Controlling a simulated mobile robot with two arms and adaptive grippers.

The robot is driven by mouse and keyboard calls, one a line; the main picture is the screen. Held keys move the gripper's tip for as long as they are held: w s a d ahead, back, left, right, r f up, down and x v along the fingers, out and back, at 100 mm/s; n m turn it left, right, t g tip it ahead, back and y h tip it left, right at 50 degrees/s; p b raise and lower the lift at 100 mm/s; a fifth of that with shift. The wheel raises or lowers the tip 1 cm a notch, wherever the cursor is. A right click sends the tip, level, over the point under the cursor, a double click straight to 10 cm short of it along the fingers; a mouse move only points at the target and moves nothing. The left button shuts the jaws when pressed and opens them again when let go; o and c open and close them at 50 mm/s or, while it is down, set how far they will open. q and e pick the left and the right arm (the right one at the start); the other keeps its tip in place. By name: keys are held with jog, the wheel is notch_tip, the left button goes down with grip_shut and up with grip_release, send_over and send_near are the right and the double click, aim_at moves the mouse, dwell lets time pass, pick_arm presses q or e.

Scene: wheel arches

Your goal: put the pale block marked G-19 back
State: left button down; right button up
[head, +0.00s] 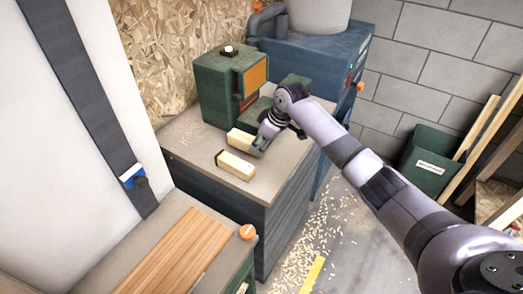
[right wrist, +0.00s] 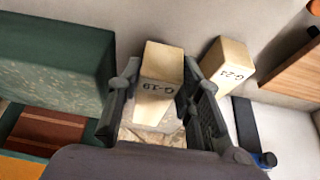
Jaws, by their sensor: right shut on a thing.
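The pale block marked G-19 (right wrist: 162,66) is between the two fingers of my right gripper (right wrist: 161,88) in the right wrist view, its label facing the camera. In the head view my right gripper (head: 262,144) is shut on this block (head: 240,139), over the grey-topped cabinet (head: 195,150) in front of a green machine (head: 215,93). I cannot tell whether the block touches the top. A second pale block, marked G-24 (right wrist: 228,66), lies beside it, apart from the gripper; it also shows in the head view (head: 236,165). My left gripper is not in view.
The green machine stands close behind the held block. A bench with wooden strips (head: 178,250) and an orange knob (head: 248,232) is at the front left. A green bin (head: 428,160) and leaning planks stand at the right. Shavings cover the floor.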

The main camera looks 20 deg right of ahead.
jog(key=shift+f, duration=1.5)
jog(key=shift+f, duration=0.15)
jog(key=o, duration=1.2)
jog(key=shift+c, duration=0.2)
jog(key=v, duration=1.2)
jog(key=shift+b, duration=0.4)
